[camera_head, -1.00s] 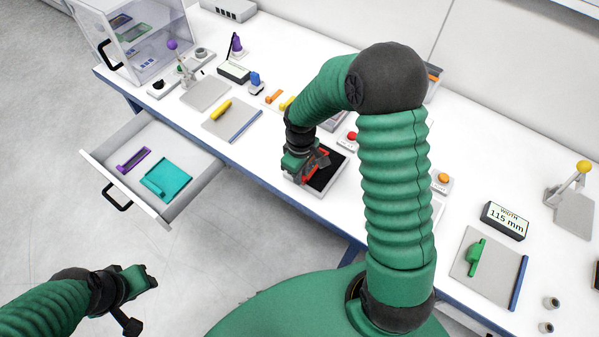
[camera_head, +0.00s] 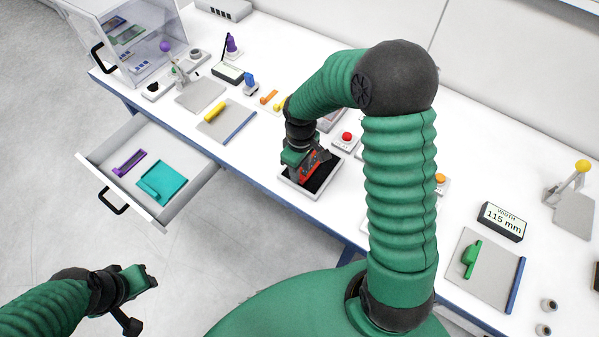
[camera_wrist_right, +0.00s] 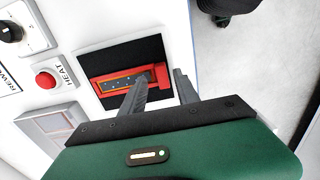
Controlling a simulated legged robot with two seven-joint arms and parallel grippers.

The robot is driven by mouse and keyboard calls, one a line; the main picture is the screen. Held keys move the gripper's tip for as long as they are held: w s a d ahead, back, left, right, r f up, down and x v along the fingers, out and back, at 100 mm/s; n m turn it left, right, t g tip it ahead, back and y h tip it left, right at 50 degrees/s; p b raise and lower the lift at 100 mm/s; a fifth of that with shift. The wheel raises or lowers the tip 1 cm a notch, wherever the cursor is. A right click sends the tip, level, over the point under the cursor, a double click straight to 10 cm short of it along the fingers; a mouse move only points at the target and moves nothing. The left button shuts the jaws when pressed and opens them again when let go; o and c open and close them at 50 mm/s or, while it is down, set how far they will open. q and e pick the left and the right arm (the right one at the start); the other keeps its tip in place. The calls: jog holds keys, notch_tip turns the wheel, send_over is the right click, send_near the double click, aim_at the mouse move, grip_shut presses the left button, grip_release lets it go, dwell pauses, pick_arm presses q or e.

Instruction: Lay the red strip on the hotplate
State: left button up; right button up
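The hotplate (camera_head: 297,181) is a square dark plate in a light frame near the front table edge; its black surface also shows in the right wrist view (camera_wrist_right: 95,62). The red strip (camera_head: 309,172) is over the plate, under my right gripper (camera_head: 313,165). In the right wrist view the strip (camera_wrist_right: 103,86) has a dark dotted face and a raised red end between the fingertips (camera_wrist_right: 162,73). Whether the strip touches the plate is hard to see. My left gripper (camera_head: 150,274) is over the floor, apart from everything.
A red HEAT button (camera_head: 346,137) stands just behind the hotplate. An open drawer (camera_head: 186,202) holds a teal piece and a purple strip. A yellow strip (camera_head: 215,111) and a green strip (camera_head: 470,259) lie on grey plates. My right arm hides part of the table.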

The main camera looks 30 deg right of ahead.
notch_tip(320, 180, up, 10)
jog(key=s+a+f+m+t, duration=0.2)
jog(key=s+a+f+m, duration=0.1)
jog(key=s+a, duration=0.4)
jog(key=s+m, duration=0.1)
jog(key=s, duration=0.1)
jog(key=shift+s+a+t, duration=0.3)
jog(key=shift+s+a, duration=0.05)
